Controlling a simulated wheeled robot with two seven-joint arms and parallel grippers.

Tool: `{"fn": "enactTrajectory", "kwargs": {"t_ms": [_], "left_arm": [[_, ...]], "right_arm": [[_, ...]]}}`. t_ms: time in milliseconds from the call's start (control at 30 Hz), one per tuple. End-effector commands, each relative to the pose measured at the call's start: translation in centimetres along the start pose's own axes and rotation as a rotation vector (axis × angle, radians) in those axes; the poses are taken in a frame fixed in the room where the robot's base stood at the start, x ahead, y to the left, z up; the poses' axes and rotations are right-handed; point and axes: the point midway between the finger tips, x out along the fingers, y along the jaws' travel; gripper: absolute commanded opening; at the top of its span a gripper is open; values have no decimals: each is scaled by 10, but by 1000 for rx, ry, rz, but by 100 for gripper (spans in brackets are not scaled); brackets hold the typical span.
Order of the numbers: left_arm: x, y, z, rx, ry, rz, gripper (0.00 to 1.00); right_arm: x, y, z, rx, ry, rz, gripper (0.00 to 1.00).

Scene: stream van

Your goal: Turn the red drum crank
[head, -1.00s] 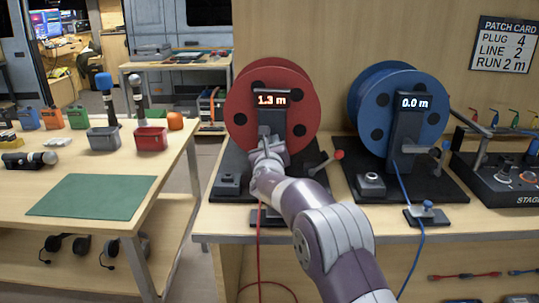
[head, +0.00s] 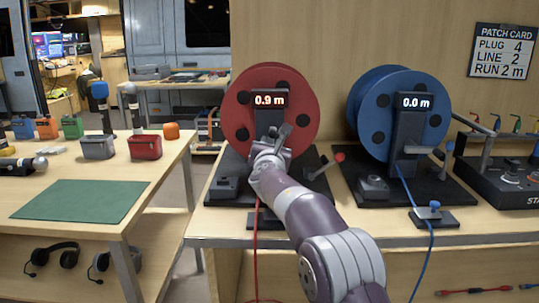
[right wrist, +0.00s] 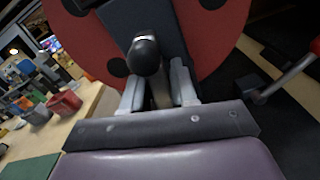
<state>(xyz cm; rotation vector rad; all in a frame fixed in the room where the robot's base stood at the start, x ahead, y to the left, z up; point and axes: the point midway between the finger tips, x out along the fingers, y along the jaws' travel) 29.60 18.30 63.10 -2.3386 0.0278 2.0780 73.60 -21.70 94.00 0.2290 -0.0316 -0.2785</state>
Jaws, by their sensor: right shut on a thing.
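The red drum (head: 300,115) stands upright on a black base, with a dark post in front whose display reads 0.9 m. My right gripper (head: 266,148) is in front of that post, at the crank. In the right wrist view the crank's black-knobbed handle (right wrist: 146,55) stands between the two grey fingers of the gripper (right wrist: 158,92), which are shut on it. In the head view the gripper and wrist hide much of the crank. A red cable (head: 255,265) hangs down over the table's front edge. My left gripper is not in view.
A lever with a red knob (head: 339,157) sits right of my wrist. The blue drum (head: 432,100), reading 0.0 m, stands to the right. The left table has a green mat (head: 80,201), a grey bin (head: 97,147) and a red bin (head: 146,147).

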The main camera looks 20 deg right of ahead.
Motion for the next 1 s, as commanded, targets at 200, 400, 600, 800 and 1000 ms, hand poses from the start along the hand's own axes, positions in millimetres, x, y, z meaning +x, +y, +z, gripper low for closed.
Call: {"fn": "enactTrajectory", "kwargs": {"t_ms": [200,400,600,800,1000], "left_arm": [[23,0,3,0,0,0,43],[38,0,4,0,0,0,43],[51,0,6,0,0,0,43],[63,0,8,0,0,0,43],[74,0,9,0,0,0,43]], "right_arm": [[0,-3,-4,160,-4,1,0],[0,-4,-3,330,-3,1,0],[0,-6,-4,491,-3,1,0],[0,-7,-4,660,-3,2,0],[0,-8,-6,824,-2,1,0]]}}
